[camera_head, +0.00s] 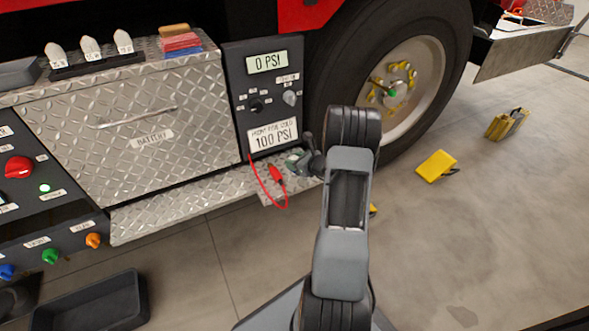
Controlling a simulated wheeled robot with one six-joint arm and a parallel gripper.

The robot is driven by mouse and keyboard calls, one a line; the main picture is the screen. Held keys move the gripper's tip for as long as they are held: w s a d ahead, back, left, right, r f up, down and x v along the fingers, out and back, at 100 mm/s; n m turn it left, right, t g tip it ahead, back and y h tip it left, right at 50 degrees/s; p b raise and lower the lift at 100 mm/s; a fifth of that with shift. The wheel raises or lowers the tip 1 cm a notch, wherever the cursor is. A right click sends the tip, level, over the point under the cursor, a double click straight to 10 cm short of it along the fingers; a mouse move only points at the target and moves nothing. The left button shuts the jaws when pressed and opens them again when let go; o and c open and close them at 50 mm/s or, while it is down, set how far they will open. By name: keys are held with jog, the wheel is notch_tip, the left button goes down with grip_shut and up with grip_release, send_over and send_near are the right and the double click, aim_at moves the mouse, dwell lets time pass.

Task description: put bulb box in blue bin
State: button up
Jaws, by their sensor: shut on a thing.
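My gripper (303,159) is low in front of the gauge panel, just above the metal step, and is partly hidden by my own arm. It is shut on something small. A small pale grey-green thing (295,155) shows at its tip, but I cannot tell whether this is the bulb box. No blue bin can be made out. A dark grey open tray (92,303) lies on the floor at the lower left and looks empty in the part that shows.
A red cable with a clip (276,174) hangs beside my gripper. The tread-plate battery cabinet (130,125) and step stand left, the big tyre (437,105) right. Yellow chocks (437,166) lie on the floor at right. Floor between tray and step is clear.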

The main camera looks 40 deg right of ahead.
jog(key=shift+f+b, duration=0.4)
jog(key=shift+f, duration=1.1)
jog(key=shift+f, duration=0.2)
jog(key=o, duration=0.9)
jog(key=shift+r, duration=0.1)
